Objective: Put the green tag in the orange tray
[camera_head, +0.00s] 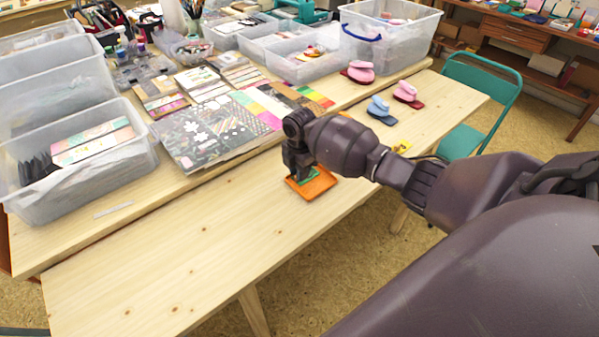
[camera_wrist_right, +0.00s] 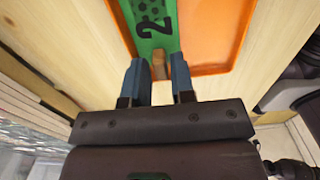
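The orange tray (camera_head: 324,186) lies flat on the wooden table under my right gripper (camera_head: 293,172). The green tag (camera_head: 309,176) shows over the tray, partly hidden by my gripper. In the right wrist view the green tag (camera_wrist_right: 150,25), marked with a black 2, lies along the left side of the orange tray (camera_wrist_right: 215,30), within its outline. The two blue fingertips of my right gripper (camera_wrist_right: 160,75) stand apart, on either side of a small brown piece at the tag's near end; I see a gap by each finger. My left gripper is not in view.
Patterned sheets (camera_head: 215,130) lie behind the tray. Clear bins (camera_head: 75,180) fill the left and back. The table's front left is bare. A green chair (camera_head: 475,100) stands at the right.

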